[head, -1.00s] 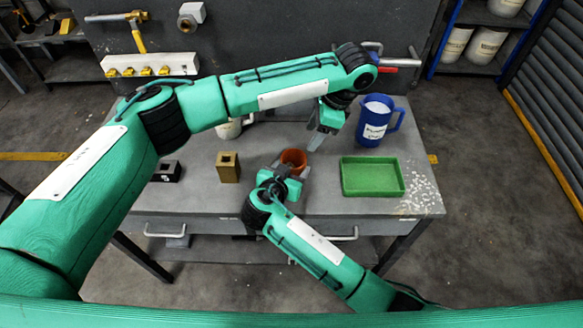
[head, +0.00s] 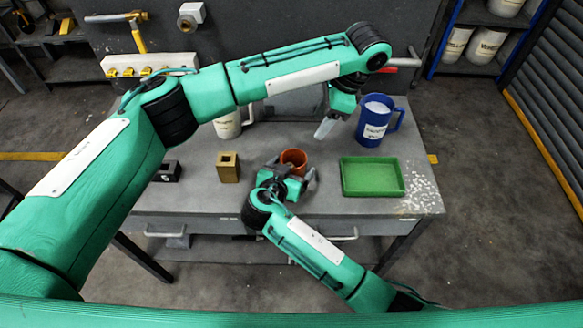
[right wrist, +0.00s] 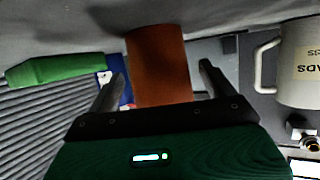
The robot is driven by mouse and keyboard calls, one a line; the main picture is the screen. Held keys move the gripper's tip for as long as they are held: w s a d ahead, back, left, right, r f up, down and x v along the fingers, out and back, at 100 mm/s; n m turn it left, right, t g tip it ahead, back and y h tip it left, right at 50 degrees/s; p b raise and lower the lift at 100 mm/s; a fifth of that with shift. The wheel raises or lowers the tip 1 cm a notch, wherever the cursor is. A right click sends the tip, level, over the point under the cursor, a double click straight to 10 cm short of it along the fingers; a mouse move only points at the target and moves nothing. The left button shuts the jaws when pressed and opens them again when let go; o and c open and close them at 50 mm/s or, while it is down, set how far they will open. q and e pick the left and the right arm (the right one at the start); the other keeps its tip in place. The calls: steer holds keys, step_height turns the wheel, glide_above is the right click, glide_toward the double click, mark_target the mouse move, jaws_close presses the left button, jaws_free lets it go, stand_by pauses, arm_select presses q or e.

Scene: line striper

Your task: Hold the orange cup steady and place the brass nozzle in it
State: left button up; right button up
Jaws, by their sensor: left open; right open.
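The orange cup (head: 294,158) stands upright on the bench. It also shows in the right wrist view (right wrist: 158,62), between the spread fingers. My right gripper (head: 291,174) is open around the cup's near side, with a gap on each side; it also shows in the right wrist view (right wrist: 162,85). My left gripper (head: 326,128) is open and seems empty, above the bench behind and right of the cup, close to the blue mug. A brass-coloured block (head: 228,170) with a square opening on top stands left of the cup. I cannot tell whether it is the brass nozzle.
A green tray (head: 372,192) lies right of the cup. The blue mug (head: 377,122) stands behind it. A white mug (head: 228,126) is partly under my left arm. A black block (head: 168,174) sits at the bench's left. The bench between brass block and cup is clear.

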steer(key=v, duration=1.2)
steer(key=shift+a+f, duration=0.1)
